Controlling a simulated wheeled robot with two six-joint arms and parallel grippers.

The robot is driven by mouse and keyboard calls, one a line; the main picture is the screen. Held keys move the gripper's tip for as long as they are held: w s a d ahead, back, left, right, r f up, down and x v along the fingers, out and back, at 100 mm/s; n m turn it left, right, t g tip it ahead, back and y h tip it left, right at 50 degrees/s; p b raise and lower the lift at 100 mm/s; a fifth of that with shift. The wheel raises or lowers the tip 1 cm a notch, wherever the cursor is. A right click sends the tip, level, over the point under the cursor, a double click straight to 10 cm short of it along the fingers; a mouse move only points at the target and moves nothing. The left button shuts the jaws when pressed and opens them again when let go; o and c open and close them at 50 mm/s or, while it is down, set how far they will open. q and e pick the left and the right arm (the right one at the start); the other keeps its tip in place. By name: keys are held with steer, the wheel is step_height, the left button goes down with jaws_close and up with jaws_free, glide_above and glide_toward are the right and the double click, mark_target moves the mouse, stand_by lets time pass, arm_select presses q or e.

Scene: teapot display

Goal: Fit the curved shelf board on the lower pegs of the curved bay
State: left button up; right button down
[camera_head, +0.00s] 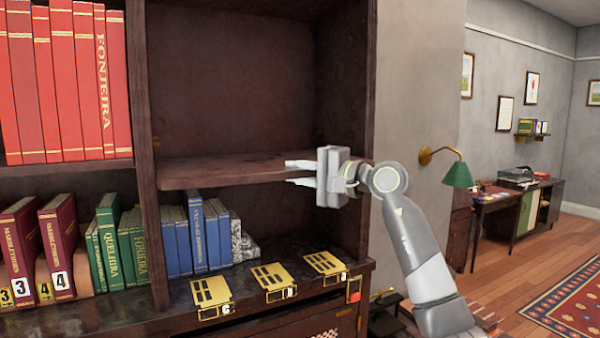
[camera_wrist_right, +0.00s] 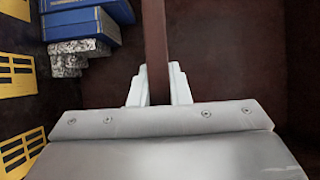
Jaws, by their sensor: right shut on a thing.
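The curved shelf board (camera_head: 225,171) is dark brown wood. It lies roughly level inside the curved bay (camera_head: 235,80), above the books. My right gripper (camera_head: 300,173) is shut on the board's right front edge, one finger above and one below. In the right wrist view the board (camera_wrist_right: 156,50) shows edge-on between the fingers of my right gripper (camera_wrist_right: 158,92). The lower pegs are hidden, so I cannot tell whether the board rests on them. My left gripper is not in view.
Below the board stand blue books (camera_head: 197,235) and a grey stone-like block (camera_head: 240,243). Several brass plates (camera_head: 268,277) lie on the ledge in front. Red books (camera_head: 65,80) fill the left bay. A desk (camera_head: 510,225) stands far right. The bay above the board is empty.

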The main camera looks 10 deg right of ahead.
steer(key=shift+w+a+r+p, duration=0.1)
steer(key=shift+w+a+p, duration=0.2)
steer(key=shift+w, duration=0.3)
steer(key=shift+w+a+r+p, duration=0.1)
steer(key=shift+w+a+p, duration=0.2)
steer(key=shift+w, duration=0.35)
steer(key=shift+w+a+r+p, duration=0.15)
steer(key=shift+w+p, duration=0.2)
steer(key=shift+w, duration=0.25)
steer(key=c, duration=1.3)
jaws_free()
steer(key=shift+s+f, duration=0.1)
steer(key=shift+f, duration=0.35)
steer(key=shift+d, duration=0.2)
steer(key=b+v, duration=0.4)
steer(key=v, duration=0.4)
steer(key=b+v, duration=0.4)
steer(key=v, duration=0.5)
steer(key=shift+s+r, duration=0.15)
steer(key=shift+r, duration=0.1)
